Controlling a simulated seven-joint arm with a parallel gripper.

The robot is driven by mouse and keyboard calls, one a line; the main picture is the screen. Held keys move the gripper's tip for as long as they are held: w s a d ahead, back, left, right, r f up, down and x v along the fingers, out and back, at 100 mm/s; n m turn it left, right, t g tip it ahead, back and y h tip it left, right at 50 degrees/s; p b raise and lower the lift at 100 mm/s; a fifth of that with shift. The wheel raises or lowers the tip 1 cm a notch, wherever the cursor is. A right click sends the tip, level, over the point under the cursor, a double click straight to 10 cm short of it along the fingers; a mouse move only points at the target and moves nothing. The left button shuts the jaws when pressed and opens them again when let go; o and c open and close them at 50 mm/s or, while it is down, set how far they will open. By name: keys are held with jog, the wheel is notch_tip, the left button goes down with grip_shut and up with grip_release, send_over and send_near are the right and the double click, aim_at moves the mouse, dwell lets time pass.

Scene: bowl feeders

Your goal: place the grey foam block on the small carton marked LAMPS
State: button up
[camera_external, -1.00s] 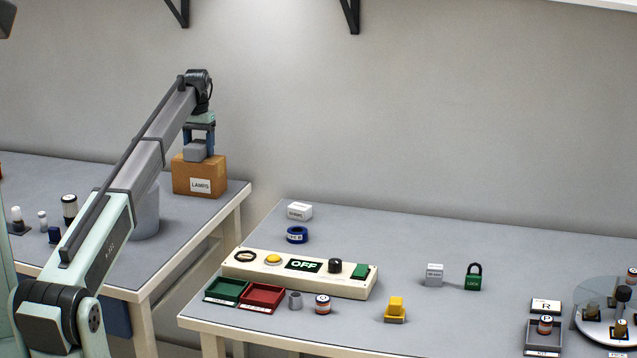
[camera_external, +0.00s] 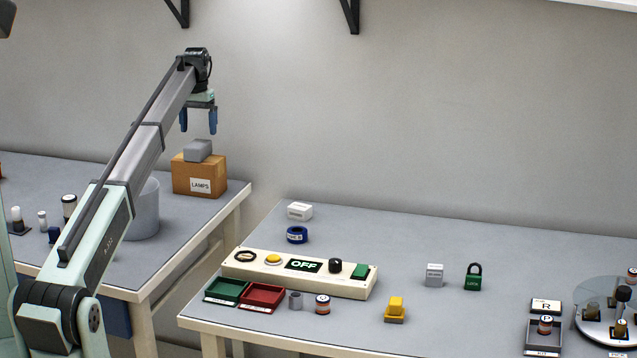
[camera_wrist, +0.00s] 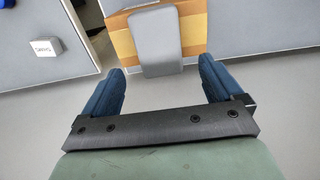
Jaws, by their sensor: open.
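The grey foam block (camera_external: 198,150) rests on top of the brown carton marked LAMPS (camera_external: 190,178), on the left table. In the wrist view the grey block (camera_wrist: 155,38) lies across the carton (camera_wrist: 193,30), ahead of the fingers. My gripper (camera_external: 199,122) is open and empty, above the block and clear of it. In the wrist view both blue fingers of my gripper (camera_wrist: 162,80) are spread apart with nothing between them.
A grey bin (camera_external: 146,215) stands left of the carton on the same table. A gap separates the left table from the right table (camera_external: 400,240), which holds a control panel (camera_external: 240,268), a green padlock (camera_external: 473,277) and a yellow item (camera_external: 396,308). The air around my gripper is free.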

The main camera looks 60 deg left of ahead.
aim_at(199, 142)
notch_tip(199, 142, up, 6)
jog(key=shift+f, duration=0.15)
